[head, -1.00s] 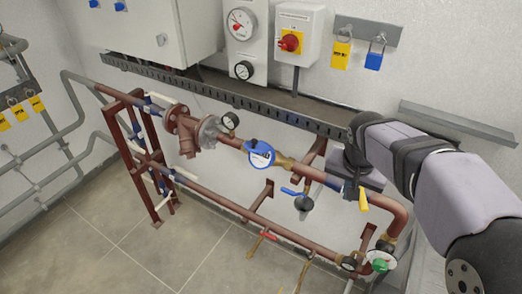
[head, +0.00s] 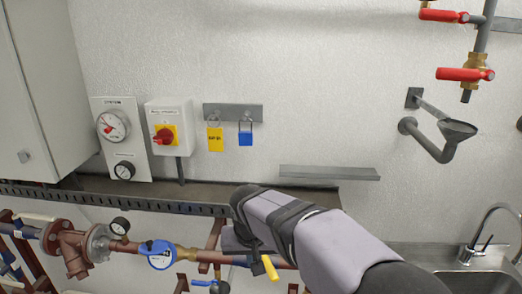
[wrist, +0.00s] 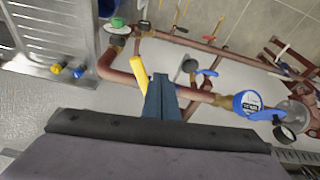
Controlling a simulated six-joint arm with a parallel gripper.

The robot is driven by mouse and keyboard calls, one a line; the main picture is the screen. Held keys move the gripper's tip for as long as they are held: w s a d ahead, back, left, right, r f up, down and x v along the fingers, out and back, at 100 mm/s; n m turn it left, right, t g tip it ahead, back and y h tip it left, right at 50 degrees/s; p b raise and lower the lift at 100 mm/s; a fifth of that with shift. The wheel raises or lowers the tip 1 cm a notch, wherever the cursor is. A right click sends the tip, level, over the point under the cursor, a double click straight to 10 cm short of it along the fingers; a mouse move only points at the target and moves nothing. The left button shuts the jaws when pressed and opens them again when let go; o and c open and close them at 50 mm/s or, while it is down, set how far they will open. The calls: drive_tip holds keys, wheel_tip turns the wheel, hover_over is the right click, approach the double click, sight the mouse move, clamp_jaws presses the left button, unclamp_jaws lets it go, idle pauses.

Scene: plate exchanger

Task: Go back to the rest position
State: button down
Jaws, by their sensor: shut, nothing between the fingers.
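My gripper shows in the wrist view (wrist: 161,98) as narrow blue-grey fingers, shut and empty. It is in front of the pipework, beside a yellow lever (wrist: 139,75). The yellow lever (head: 269,267) hangs just below my arm there. I cannot tell from these views how far the fingers are from the lever.
A brown-red pipe run with a blue-ringed meter (head: 160,255) lies left of my arm. A switch box (head: 169,129) and padlock rail (head: 233,112) are on the wall. A narrow shelf (head: 329,173) is above my arm. A sink (head: 475,262) stands right.

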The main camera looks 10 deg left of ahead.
drive_tip(key=s+d+f+n+g, duration=0.3)
drive_tip(key=s+d+f+n, duration=0.25)
drive_tip(key=s+f, duration=0.6)
drive_tip(key=s+d+f+m+b, duration=0.2)
drive_tip(key=s+d+m, duration=0.1)
drive_tip(key=d, duration=0.5)
drive_tip(key=s+d+f+m+b, duration=0.2)
drive_tip(key=s+d, duration=0.3)
drive_tip(key=d, duration=0.3)
drive_tip(key=shift+m, duration=0.85)
drive_tip(key=shift+s, duration=0.1)
wheel_tip(320, 180, down, 25)
drive_tip(key=b, duration=2.5)
